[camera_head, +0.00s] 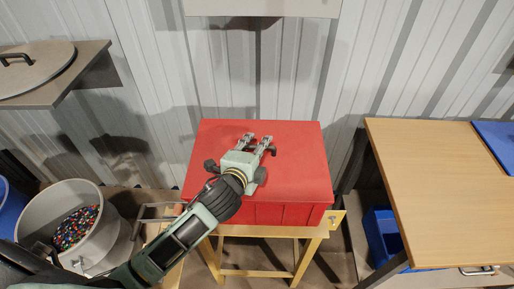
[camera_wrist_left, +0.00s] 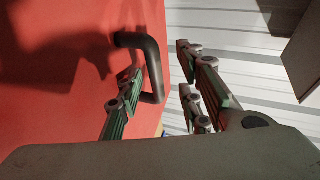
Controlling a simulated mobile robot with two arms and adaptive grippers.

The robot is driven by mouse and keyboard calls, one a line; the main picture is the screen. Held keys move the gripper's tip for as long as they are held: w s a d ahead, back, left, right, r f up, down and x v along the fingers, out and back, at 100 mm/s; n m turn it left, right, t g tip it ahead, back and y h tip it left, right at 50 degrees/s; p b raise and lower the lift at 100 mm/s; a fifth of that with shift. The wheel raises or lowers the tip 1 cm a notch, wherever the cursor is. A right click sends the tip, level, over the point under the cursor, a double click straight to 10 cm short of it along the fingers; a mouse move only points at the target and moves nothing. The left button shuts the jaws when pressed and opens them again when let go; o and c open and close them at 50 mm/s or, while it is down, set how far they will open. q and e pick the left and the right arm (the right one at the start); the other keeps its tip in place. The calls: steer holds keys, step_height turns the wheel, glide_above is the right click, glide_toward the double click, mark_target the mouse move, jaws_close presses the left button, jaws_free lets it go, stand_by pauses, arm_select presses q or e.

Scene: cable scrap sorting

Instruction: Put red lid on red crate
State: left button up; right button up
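The red lid (camera_head: 295,170) lies flat over the top of the red crate (camera_head: 270,214), covering its opening as far as I can see. The crate's ribbed front shows below the lid's front edge. My left gripper (camera_head: 258,142) is over the lid's middle, with its fingers apart. In the left wrist view the black lid handle (camera_wrist_left: 152,65) stands out from the red surface. There, the handle lies in the gap between the open fingers of my left gripper (camera_wrist_left: 165,95), close to the left finger. I cannot tell if they touch. My right gripper is not in view.
The crate is on a wooden stand (camera_head: 258,232) against a corrugated wall. A grey bin (camera_head: 104,232) of colourful scrap stands at left. A round grey lid (camera_head: 30,75) lies on a shelf at upper left. A wooden table (camera_head: 425,180) is at right, with a blue bin (camera_head: 382,235) below.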

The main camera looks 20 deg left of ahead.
arm_select(q)
steer(key=shift+f, duration=0.1)
steer(key=v, duration=1.2)
steer(key=shift+a, duration=0.1)
